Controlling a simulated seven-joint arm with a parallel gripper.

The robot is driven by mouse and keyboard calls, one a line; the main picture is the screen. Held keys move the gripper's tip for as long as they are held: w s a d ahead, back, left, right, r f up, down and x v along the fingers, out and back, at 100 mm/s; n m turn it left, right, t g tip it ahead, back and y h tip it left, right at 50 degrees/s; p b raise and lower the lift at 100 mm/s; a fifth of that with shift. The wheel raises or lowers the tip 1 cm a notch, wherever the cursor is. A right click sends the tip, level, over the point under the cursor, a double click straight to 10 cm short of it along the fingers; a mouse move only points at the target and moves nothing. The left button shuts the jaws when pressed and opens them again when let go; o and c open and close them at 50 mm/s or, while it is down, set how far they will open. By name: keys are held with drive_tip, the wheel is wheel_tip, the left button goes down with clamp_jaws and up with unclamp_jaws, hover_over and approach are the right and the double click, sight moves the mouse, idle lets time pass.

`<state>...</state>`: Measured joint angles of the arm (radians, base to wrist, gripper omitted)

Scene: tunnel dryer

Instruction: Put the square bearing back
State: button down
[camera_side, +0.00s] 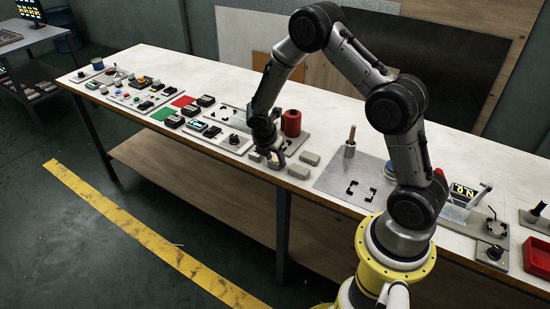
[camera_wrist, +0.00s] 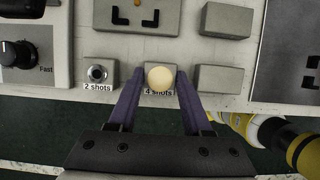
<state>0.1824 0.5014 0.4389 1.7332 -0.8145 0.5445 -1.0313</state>
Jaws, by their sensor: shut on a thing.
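Plain grey blocks stand to the right (camera_wrist: 220,79) and behind (camera_wrist: 229,20). A plate with black corner brackets (camera_wrist: 136,14) is behind. A red cylinder (camera_side: 291,123) stands near my gripper.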

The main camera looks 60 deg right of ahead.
drive_tip(key=shift+f, duration=0.1)
drive_tip(key=shift+c, duration=1.7)
unclamp_jaws()
drive_tip(key=v, duration=1.2)
drive_tip(key=s+a+r+m+t+y, duration=0.2)
drive_tip(key=s+a+r+m, duration=0.3)
drive_tip(key=s+r+m, duration=0.55)
drive_tip(key=s+a+r+m+t+y, duration=0.1)
drive_tip(key=s+a+r+m, duration=0.2)
drive_tip(key=s, duration=0.3)
drive_tip(key=s+a+r+m+t+y, duration=0.1)
drive_tip(key=s+a+r+m+t, duration=0.1)
drive_tip(key=s, duration=0.5)
drive_tip(key=shift+s+a+r+m+t, duration=0.3)
drive_tip(key=shift+a+r+m, duration=0.3)
drive_tip(key=shift+m, duration=0.65)
drive_tip(key=shift+a+f, duration=0.1)
